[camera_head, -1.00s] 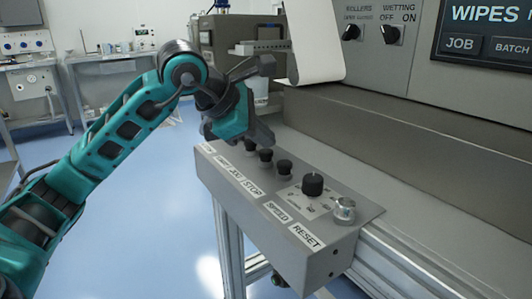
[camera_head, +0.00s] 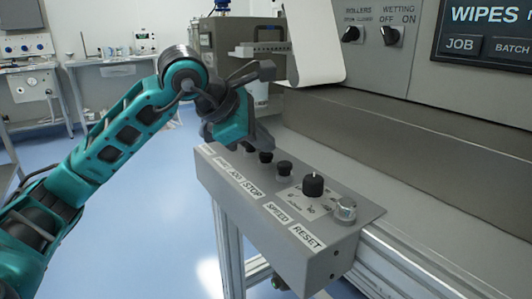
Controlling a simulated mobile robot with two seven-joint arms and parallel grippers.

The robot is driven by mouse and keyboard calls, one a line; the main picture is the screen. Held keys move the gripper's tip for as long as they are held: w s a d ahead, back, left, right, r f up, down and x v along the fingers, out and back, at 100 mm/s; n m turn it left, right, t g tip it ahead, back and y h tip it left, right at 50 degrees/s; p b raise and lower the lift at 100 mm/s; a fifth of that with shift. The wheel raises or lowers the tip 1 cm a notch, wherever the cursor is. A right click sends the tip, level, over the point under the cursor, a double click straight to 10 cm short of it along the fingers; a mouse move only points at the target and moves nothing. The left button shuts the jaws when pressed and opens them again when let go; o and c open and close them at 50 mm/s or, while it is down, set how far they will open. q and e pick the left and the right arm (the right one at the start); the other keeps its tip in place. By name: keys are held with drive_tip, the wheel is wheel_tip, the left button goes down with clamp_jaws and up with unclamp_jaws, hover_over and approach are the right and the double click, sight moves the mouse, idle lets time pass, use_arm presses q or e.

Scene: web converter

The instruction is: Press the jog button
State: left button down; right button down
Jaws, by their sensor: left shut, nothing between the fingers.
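The black button in line with JOG is the jog button (camera_head: 265,157). The stop button (camera_head: 284,168) is to its right. My left gripper (camera_head: 262,141) is shut and empty, its dark fingertips just above and behind the jog button. I cannot tell whether they touch it. The gripper partly hides the buttons and labels at the box's far left end. My right gripper is not in view.
A speed knob (camera_head: 313,185) and a silver reset button (camera_head: 345,209) are at the box's right end. Open blue floor lies left of the box.

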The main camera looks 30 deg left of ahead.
sight(262, 156)
use_arm(q)
drive_tip(key=shift+f, duration=0.25)
drive_tip(key=shift+r, duration=0.1)
drive_tip(key=shift+r+p, duration=0.75)
drive_tip(key=shift+r, duration=0.2)
wheel_tip(262, 156, up, 5)
drive_tip(key=p, duration=0.4)
drive_tip(key=shift+p, duration=0.3)
idle(0.4)
